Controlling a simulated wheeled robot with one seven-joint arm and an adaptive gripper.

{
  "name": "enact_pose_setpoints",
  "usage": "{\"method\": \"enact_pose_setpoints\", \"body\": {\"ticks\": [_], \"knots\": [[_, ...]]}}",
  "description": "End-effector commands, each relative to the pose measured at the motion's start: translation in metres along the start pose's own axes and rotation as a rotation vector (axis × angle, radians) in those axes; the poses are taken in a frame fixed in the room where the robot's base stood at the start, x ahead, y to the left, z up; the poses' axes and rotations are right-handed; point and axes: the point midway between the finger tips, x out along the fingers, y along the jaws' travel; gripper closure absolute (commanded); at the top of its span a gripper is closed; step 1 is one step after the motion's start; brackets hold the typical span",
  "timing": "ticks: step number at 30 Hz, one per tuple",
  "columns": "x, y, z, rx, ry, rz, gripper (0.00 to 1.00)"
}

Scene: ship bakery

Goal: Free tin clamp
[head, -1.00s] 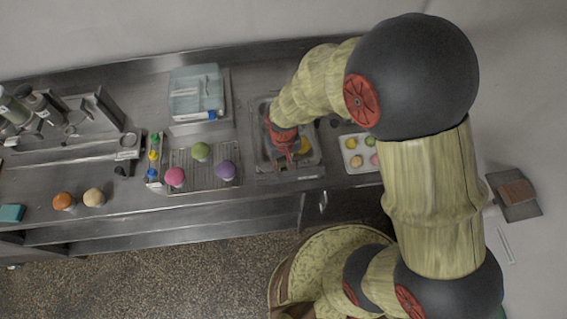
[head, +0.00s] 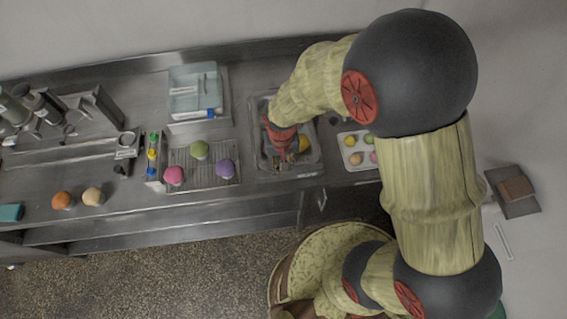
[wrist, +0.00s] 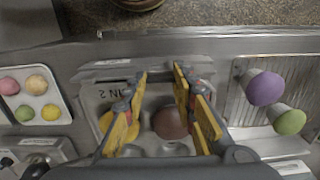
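A grey metal tin (head: 262,172) stands on the counter under my arm; in the wrist view its label panel (wrist: 117,92) reads upside down, apparently ending in "IN 2". Inside it are a brown-topped cake (wrist: 171,123) and a yellow one (wrist: 106,121), the yellow partly behind a finger. My gripper (wrist: 160,80) is open over the tin, its yellow-padded fingers apart, the brown cake showing between them. I cannot tell if the fingers touch anything. In the head view my gripper (head: 281,148) hides part of the tin. I cannot make out a clamp clearly.
A white tray (head: 342,143) of small cakes stands right of the tin. A wire rack (head: 203,176) with pink, green and purple cakes is on its left. A pale blue box (head: 193,82) is behind the rack. Machines (head: 97,104) stand further left. The counter front is mostly clear.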

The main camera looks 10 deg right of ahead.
Motion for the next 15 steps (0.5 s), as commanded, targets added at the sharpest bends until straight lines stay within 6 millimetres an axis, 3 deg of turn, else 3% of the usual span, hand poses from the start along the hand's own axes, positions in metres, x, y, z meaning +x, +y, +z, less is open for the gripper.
{"method": "enact_pose_setpoints", "body": {"ticks": [11, 15], "knots": [[-0.0005, 0.0005, -0.0004, -0.001, 0.000, 0.001, 0.54], [-0.0007, 0.0008, -0.0007, -0.001, 0.001, 0.001, 0.53]]}}
